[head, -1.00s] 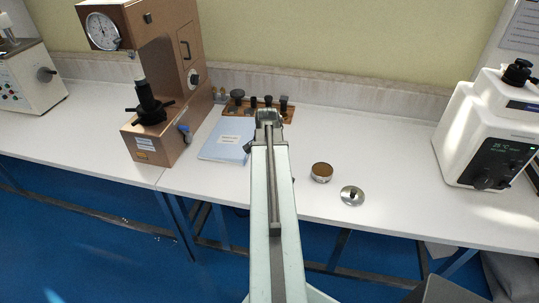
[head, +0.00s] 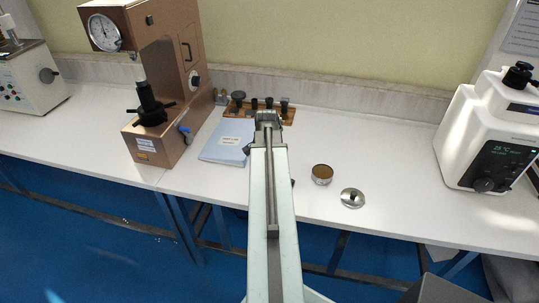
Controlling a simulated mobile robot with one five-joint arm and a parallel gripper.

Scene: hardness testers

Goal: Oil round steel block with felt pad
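A short round metal tin (head: 322,174) with a brown top surface, possibly the felt pad, stands on the white bench right of my arm. A shiny flat silver disc (head: 352,198) with a small dark mark or knob at its middle lies to its lower right, apart from it. I cannot tell whether this disc is the steel block or a lid. My gripper (head: 268,117) is at the far end of my pale green arm, in front of the wooden rack and left of the tin. Its fingers are too small and foreshortened to read.
A brown hardness tester (head: 180,100) stands at left, with a pale blue booklet (head: 226,140) beside it. A wooden rack (head: 288,117) with several dark-topped pieces is at the back. A white machine (head: 490,135) stands at right. The bench between tin and machine is clear.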

